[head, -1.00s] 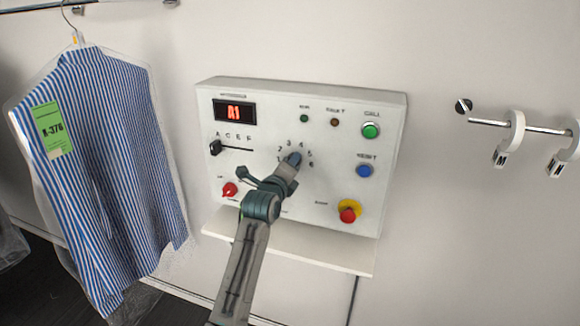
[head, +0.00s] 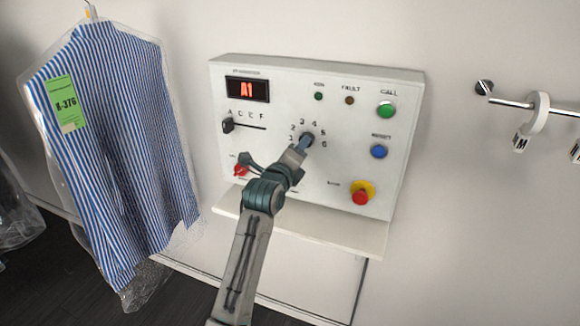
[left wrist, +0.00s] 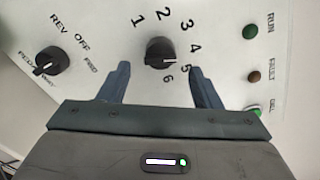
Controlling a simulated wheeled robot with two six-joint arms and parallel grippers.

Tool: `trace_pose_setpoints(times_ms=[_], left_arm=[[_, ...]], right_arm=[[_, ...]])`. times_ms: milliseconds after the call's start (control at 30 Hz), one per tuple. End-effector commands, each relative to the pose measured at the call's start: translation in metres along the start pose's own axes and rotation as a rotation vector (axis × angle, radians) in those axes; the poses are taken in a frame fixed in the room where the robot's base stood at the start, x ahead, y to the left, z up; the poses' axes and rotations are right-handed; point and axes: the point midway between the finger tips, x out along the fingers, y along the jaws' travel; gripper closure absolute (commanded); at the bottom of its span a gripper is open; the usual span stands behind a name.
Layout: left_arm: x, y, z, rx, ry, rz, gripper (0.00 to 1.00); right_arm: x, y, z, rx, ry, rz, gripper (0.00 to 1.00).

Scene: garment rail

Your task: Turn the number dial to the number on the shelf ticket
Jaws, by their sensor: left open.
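The number dial (left wrist: 160,52) is a black knob on the white control panel (head: 235,185), ringed by numbers 1 to 6. In the left wrist view its white mark points right, close to the 5. My left gripper (left wrist: 157,85) is open, its two fingers apart on either side of the dial's lower part; I cannot tell if they touch it. In the head view the gripper (head: 302,147) partly covers the dial (head: 309,135). A green ticket (head: 65,104) on the bagged striped shirt reads roughly "376" after an unclear letter. My right gripper is not in view.
A small shelf (head: 300,235) juts out below.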

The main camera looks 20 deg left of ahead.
Motion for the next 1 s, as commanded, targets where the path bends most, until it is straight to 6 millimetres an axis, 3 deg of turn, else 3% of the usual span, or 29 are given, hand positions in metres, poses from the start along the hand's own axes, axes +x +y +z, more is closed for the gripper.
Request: trace_pose_setpoints(times_ms=[100,333,867,1000], left_arm=[[-0.024,0.003,-0.002,0.0,-0.001,-0.002,0.42],[-0.055,0.002,-0.001,0.0,0.0,0.0,0.42],[-0.061,0.0,0.0,0.0,0.0,0.0,0.42],[-0.066,0.011,-0.006,-0.039,0.013,0.026,0.42]], right_arm=[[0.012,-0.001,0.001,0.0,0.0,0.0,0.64],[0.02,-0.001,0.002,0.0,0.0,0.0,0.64],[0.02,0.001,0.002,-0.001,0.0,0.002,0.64],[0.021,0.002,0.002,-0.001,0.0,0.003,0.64]])
